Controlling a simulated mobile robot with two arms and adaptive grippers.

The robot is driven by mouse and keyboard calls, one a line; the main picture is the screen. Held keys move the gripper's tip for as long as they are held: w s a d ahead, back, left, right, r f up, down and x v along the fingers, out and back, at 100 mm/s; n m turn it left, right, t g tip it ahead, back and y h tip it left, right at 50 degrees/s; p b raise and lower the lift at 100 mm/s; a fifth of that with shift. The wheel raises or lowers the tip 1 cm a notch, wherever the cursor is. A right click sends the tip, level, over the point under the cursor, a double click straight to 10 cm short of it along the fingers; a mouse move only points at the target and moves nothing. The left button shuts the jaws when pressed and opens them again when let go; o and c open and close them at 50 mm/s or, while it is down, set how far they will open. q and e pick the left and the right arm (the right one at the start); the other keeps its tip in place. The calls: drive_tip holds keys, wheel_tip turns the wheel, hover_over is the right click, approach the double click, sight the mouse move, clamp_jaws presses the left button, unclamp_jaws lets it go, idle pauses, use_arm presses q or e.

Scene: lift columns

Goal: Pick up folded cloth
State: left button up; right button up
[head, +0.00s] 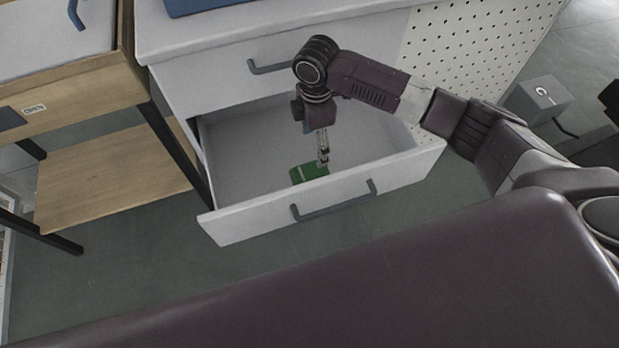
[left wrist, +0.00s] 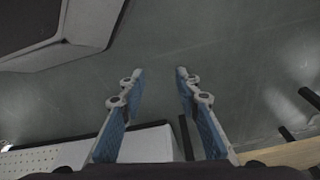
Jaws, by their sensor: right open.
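A green folded cloth (head: 308,173) lies inside the open drawer (head: 235,225), near its front wall. My right gripper (head: 323,160) points down into the drawer, right at the cloth in the picture. Its fingers overlap the cloth's back edge, and I cannot tell whether they touch it. My right gripper is open. My left gripper (left wrist: 159,73) shows only in the left wrist view, with its two blue-padded fingers apart and nothing between them. The cloth does not show in that view.
The drawer belongs to a white cabinet (head: 210,40) with a closed drawer above and a perforated side panel (head: 470,50). A wooden table with a lower shelf (head: 110,175) stands on the left. A grey box (head: 541,100) is at the right. The floor before the drawer is clear.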

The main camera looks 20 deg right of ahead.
sight(316, 170)
drive_tip(key=f, duration=0.1)
drive_tip(key=f+b, duration=0.2)
drive_tip(key=f, duration=0.1)
drive_tip(key=shift+w, duration=0.25)
drive_tip(key=shift+s+f+b, duration=0.1)
drive_tip(key=shift+f+b, duration=0.2)
drive_tip(key=shift+f, duration=0.2)
wheel_tip(316, 170, down, 2)
drive_tip(key=shift+d+f, duration=0.1)
drive_tip(key=f+b, duration=0.1)
drive_tip(key=f, duration=0.3)
drive_tip(key=shift+s+d+b, duration=0.15)
drive_tip(key=shift+s+b, duration=0.2)
drive_tip(key=shift+s, duration=0.05)
drive_tip(key=shift+f, duration=0.3)
use_arm(q)
drive_tip(key=w+r, duration=0.4)
drive_tip(key=r, duration=0.4)
drive_tip(key=shift+d+r+t, duration=0.25)
drive_tip(key=shift+r+t, duration=0.15)
use_arm(e)
drive_tip(key=shift+c, duration=0.6)
